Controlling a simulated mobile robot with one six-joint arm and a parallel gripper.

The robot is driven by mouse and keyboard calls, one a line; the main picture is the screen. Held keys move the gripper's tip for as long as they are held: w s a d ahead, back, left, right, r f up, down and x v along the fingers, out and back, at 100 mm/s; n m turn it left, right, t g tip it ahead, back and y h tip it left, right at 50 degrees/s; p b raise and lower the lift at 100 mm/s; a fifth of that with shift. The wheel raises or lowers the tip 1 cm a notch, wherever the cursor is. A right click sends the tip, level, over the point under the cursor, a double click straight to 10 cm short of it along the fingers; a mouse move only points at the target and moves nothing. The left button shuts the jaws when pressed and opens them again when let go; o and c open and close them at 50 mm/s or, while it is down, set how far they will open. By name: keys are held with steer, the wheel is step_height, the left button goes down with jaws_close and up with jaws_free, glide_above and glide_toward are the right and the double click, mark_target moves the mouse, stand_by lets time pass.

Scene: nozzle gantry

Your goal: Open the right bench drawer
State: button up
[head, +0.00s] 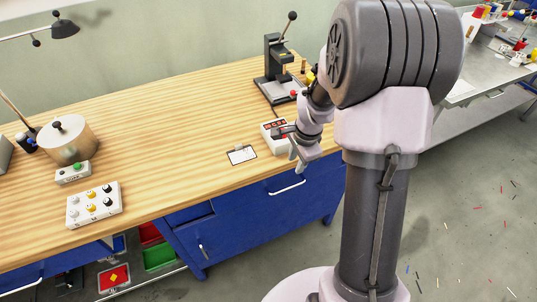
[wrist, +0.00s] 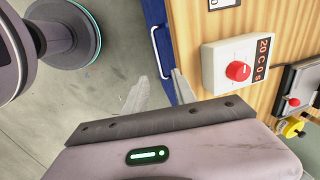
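The right bench drawer (head: 262,205) is a blue front under the wooden bench top and looks closed. Its white bar handle (head: 287,188) also shows in the wrist view (wrist: 154,52). My gripper (head: 297,162) is at the bench's front edge, above and slightly right of the handle in the head view. In the wrist view my gripper (wrist: 161,78) is open, with its two fingers apart and nothing held. The handle's near end appears between the fingertips there. I cannot tell whether a finger touches it.
A white timer box with a red knob (wrist: 238,70) stands on the bench top close to the fingers. A black press (head: 277,75) stands behind it. A labelled card (head: 242,154) lies near the front edge.

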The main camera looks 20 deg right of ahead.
mark_target(289, 187)
steer(key=f+b, duration=0.2)
steer(key=f, duration=0.3)
steer(key=w+f+b, duration=0.1)
steer(key=f+b, duration=0.1)
steer(key=f, duration=0.3)
steer(key=w+f+b, duration=0.1)
steer(key=f+b, duration=0.1)
steer(key=f, duration=0.4)
steer(key=shift+w, duration=0.25)
steer(key=shift+c, duration=0.4)
jaws_close()
